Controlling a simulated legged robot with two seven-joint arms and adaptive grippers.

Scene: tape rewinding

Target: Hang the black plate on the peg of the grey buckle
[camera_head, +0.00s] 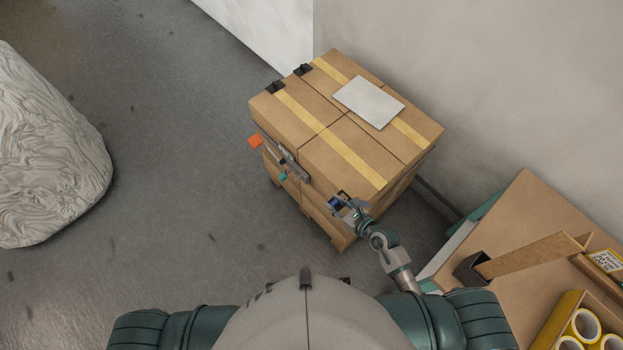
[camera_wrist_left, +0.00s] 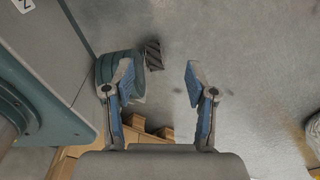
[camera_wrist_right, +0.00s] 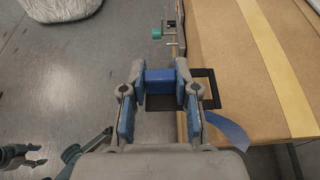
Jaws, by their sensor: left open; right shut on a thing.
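The black plate (camera_wrist_right: 212,89) is a flat dark frame with a blue block (camera_wrist_right: 159,81) between my fingers and a blue woven strap (camera_wrist_right: 230,132) at lower right. My right gripper (camera_head: 340,203) is shut on the plate and holds it at the front edge of the boxes. The grey buckle (camera_head: 291,163) is on the boxes' left side face, with a teal part (camera_head: 283,176); it also shows at the top of the right wrist view (camera_wrist_right: 171,33). Plate and buckle are apart. I cannot make out the peg clearly. My left gripper (camera_wrist_left: 158,90) is open and empty.
The stacked cardboard boxes (camera_head: 320,150) bear yellow tape and a white sheet (camera_head: 369,102). A table (camera_head: 515,215) with tape rolls (camera_head: 585,325) stands at right. Grey floor at left is mostly clear before a white wrapped mass (camera_head: 45,150).

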